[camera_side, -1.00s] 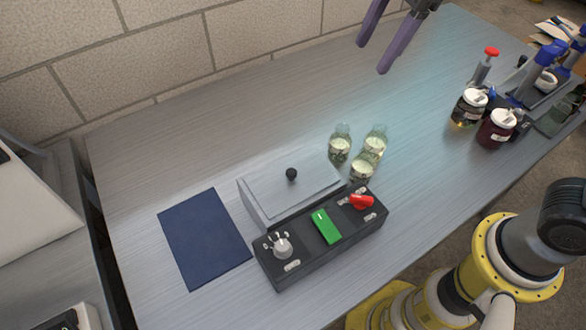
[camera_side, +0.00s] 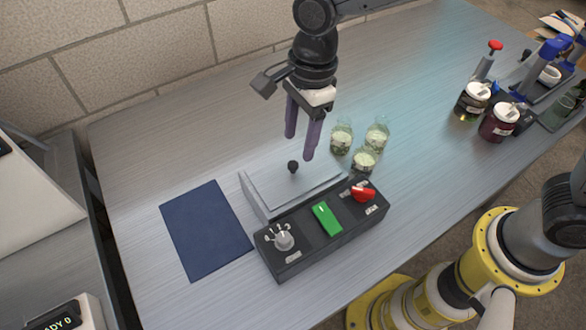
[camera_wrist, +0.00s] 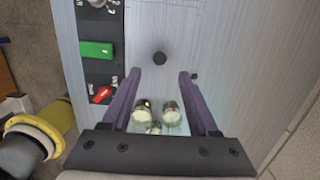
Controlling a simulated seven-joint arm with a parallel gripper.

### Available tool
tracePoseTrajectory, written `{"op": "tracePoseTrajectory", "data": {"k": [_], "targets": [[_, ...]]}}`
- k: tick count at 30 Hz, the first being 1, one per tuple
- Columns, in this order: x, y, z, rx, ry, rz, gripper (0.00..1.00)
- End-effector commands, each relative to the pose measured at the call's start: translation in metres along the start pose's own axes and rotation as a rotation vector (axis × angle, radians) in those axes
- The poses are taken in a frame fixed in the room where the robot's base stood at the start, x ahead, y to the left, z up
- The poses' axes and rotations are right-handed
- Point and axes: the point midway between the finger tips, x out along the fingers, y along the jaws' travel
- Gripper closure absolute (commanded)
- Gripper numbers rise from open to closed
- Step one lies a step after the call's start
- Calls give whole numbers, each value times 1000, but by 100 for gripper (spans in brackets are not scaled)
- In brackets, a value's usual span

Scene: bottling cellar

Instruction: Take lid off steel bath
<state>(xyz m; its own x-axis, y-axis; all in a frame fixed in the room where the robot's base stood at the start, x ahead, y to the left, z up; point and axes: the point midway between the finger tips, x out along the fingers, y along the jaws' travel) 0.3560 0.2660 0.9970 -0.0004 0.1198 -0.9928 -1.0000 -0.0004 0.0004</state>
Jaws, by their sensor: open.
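The steel bath (camera_side: 262,207) stands on the bench with its flat grey lid (camera_side: 275,188) on top. A small black knob (camera_side: 293,167) stands up from the middle of the lid; it also shows in the wrist view (camera_wrist: 159,58), ahead of the fingers and between their lines. My gripper (camera_side: 299,148) is open and empty, with its two purple fingers pointing down above the lid's back right part. The fingertips (camera_wrist: 159,73) look apart from the knob.
A black control panel (camera_side: 322,233) with a dial, green switch and red knob runs along the bath's front. Several glass jars (camera_side: 365,161) stand close by on the right. A dark blue mat (camera_side: 205,230) lies flat and empty on the left. Dark-filled jars (camera_side: 498,122) stand far right.

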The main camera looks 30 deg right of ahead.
Motion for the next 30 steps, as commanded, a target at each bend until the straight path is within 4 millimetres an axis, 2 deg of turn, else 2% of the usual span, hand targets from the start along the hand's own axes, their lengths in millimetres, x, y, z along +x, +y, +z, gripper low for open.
{"op": "tracePoseTrajectory", "data": {"k": [5,13,23,30], "targets": [[13,1,2,-1,1,2,40],[49,1,6,0,1,3,40],[55,1,6,0,-1,-1,40],[55,1,6,0,-1,0,83]]}}
